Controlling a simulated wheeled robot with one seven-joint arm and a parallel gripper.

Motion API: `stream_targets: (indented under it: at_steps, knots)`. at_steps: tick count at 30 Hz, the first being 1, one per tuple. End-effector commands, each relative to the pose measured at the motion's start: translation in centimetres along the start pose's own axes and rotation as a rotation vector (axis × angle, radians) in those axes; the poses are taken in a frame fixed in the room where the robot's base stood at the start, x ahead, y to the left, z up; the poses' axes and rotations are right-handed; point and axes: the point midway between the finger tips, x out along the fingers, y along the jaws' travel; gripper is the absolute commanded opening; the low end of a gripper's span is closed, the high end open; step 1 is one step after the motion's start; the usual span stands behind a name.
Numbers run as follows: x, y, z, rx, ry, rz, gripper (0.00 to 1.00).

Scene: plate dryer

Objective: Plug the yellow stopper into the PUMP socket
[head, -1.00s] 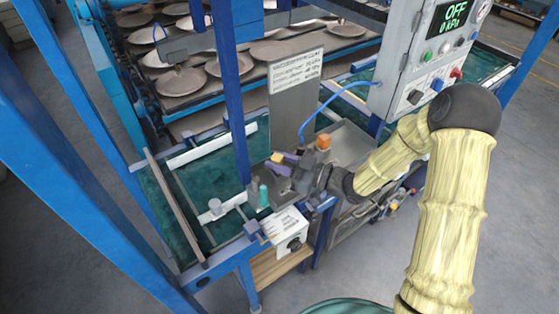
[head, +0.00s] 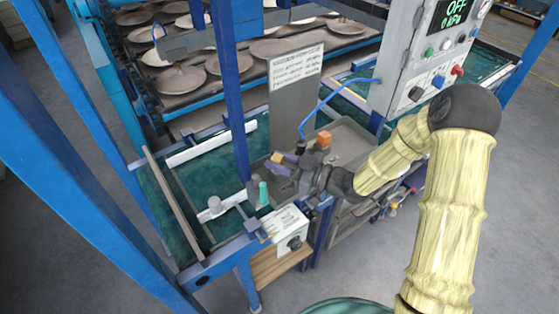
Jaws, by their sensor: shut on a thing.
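My gripper (head: 280,164) is over the green bench left of the centre, its dark purple fingers pointing left. It is shut on a small yellow piece at its fingertips, which looks like the yellow stopper (head: 277,157). The fingers hide part of it. A grey post (head: 255,184) and a teal peg (head: 264,194) stand on the bench just below and left of the fingers. I cannot read any PUMP label, so I cannot tell which part is the PUMP socket.
A white box with a black knob (head: 291,229) sits at the bench front. A grey sign plate (head: 296,90) stands behind the gripper. A blue hose (head: 334,93) arches to the control panel (head: 412,65), which reads OFF. Blue posts (head: 233,110) frame the bench.

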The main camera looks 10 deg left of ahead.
Motion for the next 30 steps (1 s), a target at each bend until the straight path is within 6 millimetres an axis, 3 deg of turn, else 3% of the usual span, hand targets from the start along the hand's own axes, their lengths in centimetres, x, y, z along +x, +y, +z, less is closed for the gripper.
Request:
stream_targets:
  at_steps: [9, 10, 14, 30]
  knots:
    - [0.01, -0.01, 0.08, 0.0, 0.0, 0.0, 0.04]
    - [0.01, -0.01, 0.08, 0.0, 0.0, 0.0, 0.28]
    - [0.02, -0.01, 0.08, 0.0, 0.0, 0.0, 0.51]
    - [-0.74, 0.06, 0.17, 0.0, 0.0, 0.001, 0.51]
